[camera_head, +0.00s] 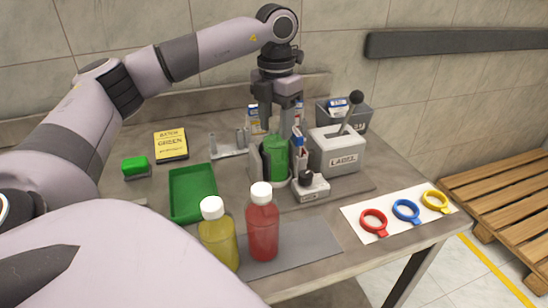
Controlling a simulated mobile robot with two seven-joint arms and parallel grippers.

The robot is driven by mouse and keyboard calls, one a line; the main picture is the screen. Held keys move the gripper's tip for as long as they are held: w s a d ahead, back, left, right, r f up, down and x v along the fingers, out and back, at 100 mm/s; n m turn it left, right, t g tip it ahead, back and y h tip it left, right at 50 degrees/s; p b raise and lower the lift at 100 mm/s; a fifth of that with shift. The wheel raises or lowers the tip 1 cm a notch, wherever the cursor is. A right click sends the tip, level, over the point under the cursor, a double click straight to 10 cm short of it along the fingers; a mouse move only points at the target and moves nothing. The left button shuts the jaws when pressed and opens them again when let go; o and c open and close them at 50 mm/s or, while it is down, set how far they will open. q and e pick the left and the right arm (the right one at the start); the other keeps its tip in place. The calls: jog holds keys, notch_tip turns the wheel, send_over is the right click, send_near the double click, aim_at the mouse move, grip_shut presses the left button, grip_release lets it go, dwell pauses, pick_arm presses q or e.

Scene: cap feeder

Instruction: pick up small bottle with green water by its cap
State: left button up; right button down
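The bottle with green water (276,160) stands upright in a grey holder at the middle of the table. My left gripper (279,122) reaches down from above, its fingers pointing down at the top of this bottle. The two fingers are apart, with a gap between them. The cap is not clearly visible; the fingers cover that area, so I cannot tell whether they touch it. My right gripper is not in view.
A yellow bottle (219,240) and a red bottle (262,230) with white caps stand in front. A green tray (192,192) is at left. A grey label box (336,155) with a lever stands close right of the holder. Coloured rings lie on a white sheet (393,226).

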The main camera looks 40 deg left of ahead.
pick_arm(q)
jog(key=shift+f, duration=0.1)
jog(key=shift+r+p, duration=0.65)
jog(key=shift+p, duration=0.05)
grip_shut()
notch_tip(320, 180, up, 10)
jog(key=p, duration=0.8)
jog(key=shift+f, duration=0.2)
